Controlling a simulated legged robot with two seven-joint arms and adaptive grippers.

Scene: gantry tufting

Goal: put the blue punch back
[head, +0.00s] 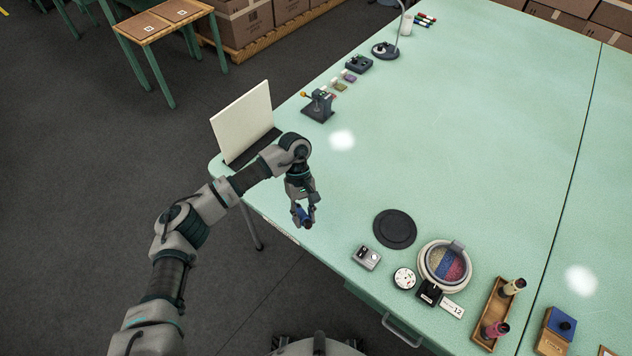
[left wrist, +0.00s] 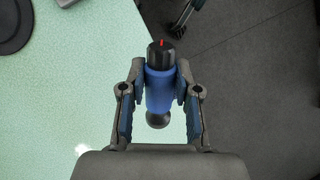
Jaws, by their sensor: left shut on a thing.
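My left gripper (head: 303,222) is shut on the blue punch (left wrist: 160,90) and holds it out near the table's left front edge. The punch has a blue body, a black cap with a red mark, and a round black knob at the other end. In the head view the blue punch (head: 304,214) is small and partly hidden by the fingers. A wooden tray (head: 487,318) at the front right holds a yellowish-topped tool (head: 514,287) and a pink one (head: 496,329), with space between them. My right gripper is not in view.
A black disc (head: 395,229), a small grey box (head: 367,258), a white round dial (head: 405,278) and a hoop with coloured tufting (head: 446,263) lie between gripper and tray. A wooden block with a blue top (head: 557,327) stands right of the tray. The table's middle is clear.

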